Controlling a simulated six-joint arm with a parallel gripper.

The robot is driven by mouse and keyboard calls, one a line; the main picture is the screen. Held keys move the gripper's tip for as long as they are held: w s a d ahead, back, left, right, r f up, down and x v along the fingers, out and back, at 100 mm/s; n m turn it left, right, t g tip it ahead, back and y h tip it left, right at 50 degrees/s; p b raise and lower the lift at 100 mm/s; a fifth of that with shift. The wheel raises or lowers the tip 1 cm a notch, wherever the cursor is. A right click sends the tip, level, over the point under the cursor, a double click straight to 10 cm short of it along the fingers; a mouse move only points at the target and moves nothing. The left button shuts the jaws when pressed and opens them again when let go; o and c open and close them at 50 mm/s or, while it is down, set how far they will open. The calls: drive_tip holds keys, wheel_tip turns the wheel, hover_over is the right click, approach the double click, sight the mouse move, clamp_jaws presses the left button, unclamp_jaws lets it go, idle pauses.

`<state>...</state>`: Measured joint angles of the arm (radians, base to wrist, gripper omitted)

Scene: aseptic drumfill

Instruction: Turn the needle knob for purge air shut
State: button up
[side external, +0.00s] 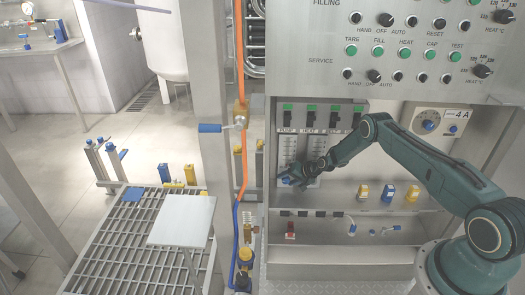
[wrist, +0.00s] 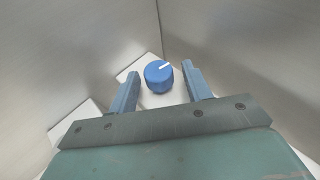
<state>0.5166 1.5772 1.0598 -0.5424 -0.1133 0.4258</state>
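A round blue knob (wrist: 159,77) with a white pointer line shows in the wrist view, set on a pale plate. The line points to the upper right. My gripper (wrist: 160,70) is open, with one blue finger on each side of the knob and a visible gap on both sides. I cannot tell whether the fingertips reach down level with it. In the side external view my gripper (side external: 291,180) is at the lower part of the white scale panels at the cabinet's left. It hides the knob there, and no label for it is readable.
Green-topped black switches (side external: 311,117) sit just above my gripper. A yellow knob (side external: 362,191) and a blue knob (side external: 387,193) stand on the ledge to the right. Plain metal walls (wrist: 75,55) surround the knob. A blue-handled valve (side external: 210,128) is on the post at left.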

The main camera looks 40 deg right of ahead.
drive_tip(key=shift+s+d+r, duration=0.1)
drive_tip(key=shift+s+d, duration=0.05)
idle(0.3)
drive_tip(key=shift+s+d+r, duration=0.15)
drive_tip(key=shift+s+r, duration=0.35)
drive_tip(key=v, duration=1.2)
drive_tip(key=shift+f, duration=0.1)
drive_tip(key=w+a+f+g+h, duration=0.1)
drive_tip(key=a+f+g+h, duration=0.25)
drive_tip(key=a, duration=0.25)
drive_tip(key=w+a+r+h, duration=0.1)
drive_tip(key=a+r+h, duration=0.3)
drive_tip(key=a+h, duration=0.1)
drive_tip(key=shift+w+a+m+t, duration=0.25)
drive_tip(key=shift+w+m+t, duration=0.15)
drive_tip(key=shift+t, duration=0.05)
